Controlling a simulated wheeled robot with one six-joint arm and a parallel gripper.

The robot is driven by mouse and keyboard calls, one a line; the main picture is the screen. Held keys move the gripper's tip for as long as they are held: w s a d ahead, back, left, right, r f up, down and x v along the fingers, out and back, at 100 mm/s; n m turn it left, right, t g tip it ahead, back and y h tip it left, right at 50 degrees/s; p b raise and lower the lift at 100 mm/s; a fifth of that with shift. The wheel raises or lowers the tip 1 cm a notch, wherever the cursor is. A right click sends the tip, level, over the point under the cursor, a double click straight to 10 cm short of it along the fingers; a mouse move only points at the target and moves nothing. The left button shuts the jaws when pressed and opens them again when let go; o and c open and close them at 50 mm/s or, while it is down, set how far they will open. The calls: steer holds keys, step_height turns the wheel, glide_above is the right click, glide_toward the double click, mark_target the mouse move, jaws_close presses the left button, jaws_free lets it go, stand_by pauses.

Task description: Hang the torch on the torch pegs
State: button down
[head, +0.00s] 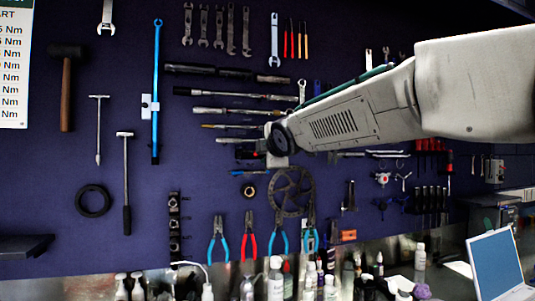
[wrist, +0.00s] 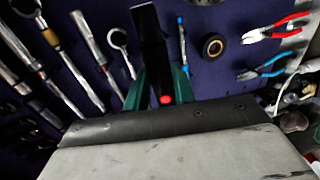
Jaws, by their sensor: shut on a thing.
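The torch (wrist: 150,45) is a dark, long body with a small red spot near its lower end, in the wrist view. My gripper (wrist: 158,88) has green fingers on both sides of it and is shut on it. The torch points up and away from the wrist, in front of the dark blue tool wall. In the head view my arm reaches in from the right to the middle of the wall and hides most of the gripper and torch. I cannot make out the torch pegs for certain in either view.
The wall is crowded around the arm: torque wrenches (head: 235,95) on the left, a chainring (head: 292,190) below, pliers (head: 249,235) lower down. Bottles (head: 276,280) stand along the bottom, and a laptop (head: 497,263) is at lower right. Bare wall shows at left of centre.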

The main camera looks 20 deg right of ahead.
steer(key=shift+x, duration=2.6)
steer(key=shift+r, duration=0.2)
steer(key=c, duration=1.1)
jaws_free()
